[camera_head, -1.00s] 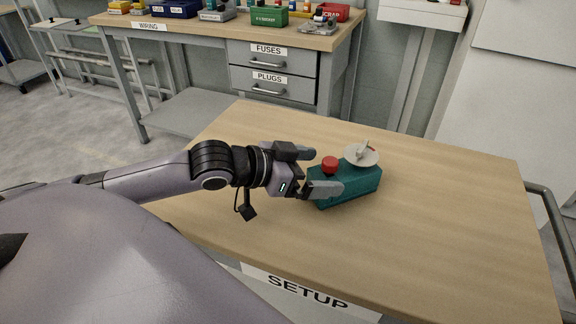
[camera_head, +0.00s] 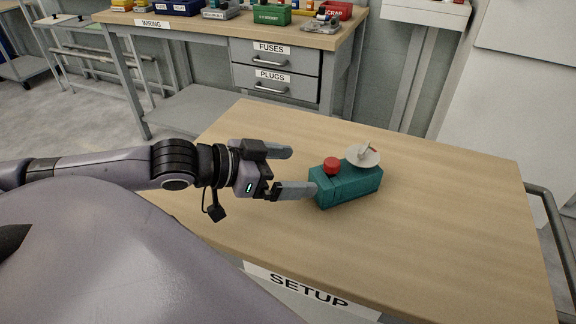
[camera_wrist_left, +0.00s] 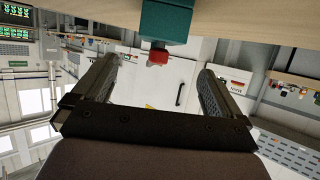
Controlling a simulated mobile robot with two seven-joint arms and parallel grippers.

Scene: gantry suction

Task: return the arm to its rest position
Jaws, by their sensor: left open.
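My left gripper (camera_head: 292,171) is open and empty above the wooden table (camera_head: 450,225). Its fingers point right, toward a teal box (camera_head: 350,190) with a red button (camera_head: 331,165) and a pale round dial (camera_head: 363,155) on top. The near fingertip is close to the box's left end; I cannot tell from the head view whether they touch. In the left wrist view, the open fingers (camera_wrist_left: 154,88) have nothing between them, and the teal box (camera_wrist_left: 166,22) with its red button (camera_wrist_left: 158,57) lies beyond them. My right gripper is not in view.
A workbench with drawers (camera_head: 273,69) stands behind, with coloured bins (camera_head: 271,14) on top. The SETUP label (camera_head: 300,287) is on the table's front edge. A metal rail (camera_head: 555,225) runs along the right. The table right of the teal box is clear.

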